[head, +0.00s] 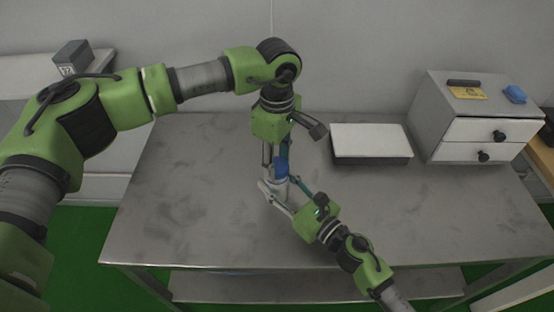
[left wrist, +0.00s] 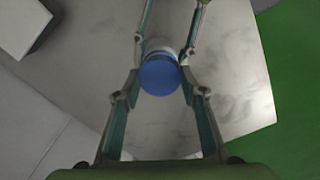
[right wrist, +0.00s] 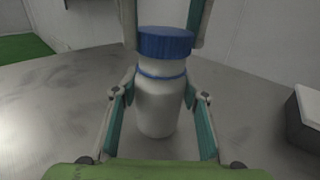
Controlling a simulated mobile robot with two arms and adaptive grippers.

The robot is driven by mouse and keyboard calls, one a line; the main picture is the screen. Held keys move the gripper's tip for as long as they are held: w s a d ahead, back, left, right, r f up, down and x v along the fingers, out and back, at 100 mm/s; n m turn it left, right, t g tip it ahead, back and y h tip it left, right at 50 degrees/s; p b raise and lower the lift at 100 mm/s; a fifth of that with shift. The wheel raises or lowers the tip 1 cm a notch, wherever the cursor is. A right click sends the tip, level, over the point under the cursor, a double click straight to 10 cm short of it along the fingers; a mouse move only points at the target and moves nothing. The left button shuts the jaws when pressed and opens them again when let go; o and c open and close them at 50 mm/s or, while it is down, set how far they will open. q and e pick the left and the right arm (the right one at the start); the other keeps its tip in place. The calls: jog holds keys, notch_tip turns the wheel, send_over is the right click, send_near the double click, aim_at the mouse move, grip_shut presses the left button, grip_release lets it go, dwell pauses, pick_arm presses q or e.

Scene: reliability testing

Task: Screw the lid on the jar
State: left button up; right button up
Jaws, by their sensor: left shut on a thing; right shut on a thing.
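The white jar (right wrist: 158,105) stands upright on the metal table between the fingers of my right gripper (right wrist: 160,92), which is shut on its body. A blue ring shows around the jar's neck. The blue lid (right wrist: 166,42) is at the jar's mouth, and in the right wrist view a white band shows between it and the ring. My left gripper (left wrist: 160,78) comes from above and is shut on the lid, which shows from the top in the left wrist view (left wrist: 160,76). In the head view the lid (head: 281,165) and jar (head: 277,184) are partly hidden by the fingers.
A white-topped box (head: 371,142) lies on the table (head: 190,215) to the right of the jar. A grey drawer cabinet (head: 436,116) with a blue object (head: 515,94) on top stands at the back right. The table's left and front are clear.

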pick_arm(q)
jog(key=shift+f, duration=0.6)
jog(key=m, duration=0.5)
jog(key=shift+m, duration=0.4)
jog(key=m, duration=1.7)
jog(key=o, duration=0.8)
